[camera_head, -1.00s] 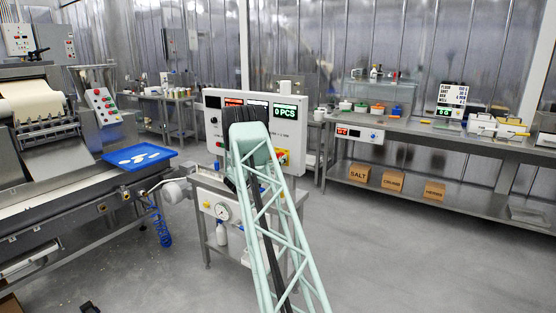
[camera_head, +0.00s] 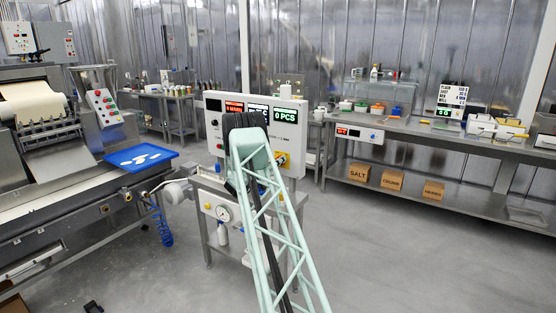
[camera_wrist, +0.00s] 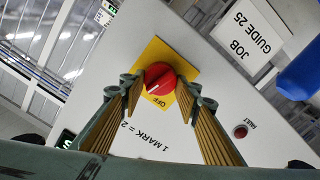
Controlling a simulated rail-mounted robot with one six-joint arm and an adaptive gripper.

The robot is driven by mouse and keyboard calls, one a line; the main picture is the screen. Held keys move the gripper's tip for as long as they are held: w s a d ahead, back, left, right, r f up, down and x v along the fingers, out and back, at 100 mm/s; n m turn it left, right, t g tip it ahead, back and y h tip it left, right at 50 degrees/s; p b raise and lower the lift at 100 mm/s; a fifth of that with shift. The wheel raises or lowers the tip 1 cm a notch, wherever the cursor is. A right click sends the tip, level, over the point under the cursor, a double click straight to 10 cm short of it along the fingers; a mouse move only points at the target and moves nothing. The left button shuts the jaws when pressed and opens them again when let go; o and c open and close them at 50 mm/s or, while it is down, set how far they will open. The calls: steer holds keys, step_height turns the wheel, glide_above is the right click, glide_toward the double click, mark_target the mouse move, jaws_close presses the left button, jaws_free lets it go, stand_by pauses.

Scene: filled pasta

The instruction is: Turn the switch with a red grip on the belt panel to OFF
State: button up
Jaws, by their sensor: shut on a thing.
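The switch with a red grip (camera_wrist: 158,76) sits on a yellow plate (camera_wrist: 154,52) on the pale belt panel in the wrist view. A word OFF is printed on the plate just below the grip as pictured. A pale mark on the grip's face points to the lower left, a little aside from that word. My gripper (camera_wrist: 158,88) has a ribbed finger on each side of the red grip and is shut on it. In the head view the belt panel (camera_head: 213,104) stands mid-picture. My arm covers part of it, and the grip cannot be made out there.
The panel carries lit displays (camera_head: 286,116). A machine with a blue tray (camera_head: 112,158) stands left; the floor at right is clear.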

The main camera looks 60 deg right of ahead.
steer(key=n+p, duration=0.2)
steer(key=n, duration=0.3)
steer(key=n+p, duration=0.3)
steer(key=n, duration=0.3)
steer(key=shift+w+f+n, duration=0.15)
steer(key=shift+f+n, duration=0.05)
steer(key=shift+n, duration=0.1)
steer(key=shift+p, duration=0.3)
steer(key=o, duration=0.9)
steer(key=shift+c, duration=0.2)
steer(key=shift+a, duration=0.15)
steer(key=a, duration=1.1)
steer(key=shift+w+a, duration=0.15)
steer(key=shift+a, duration=0.2)
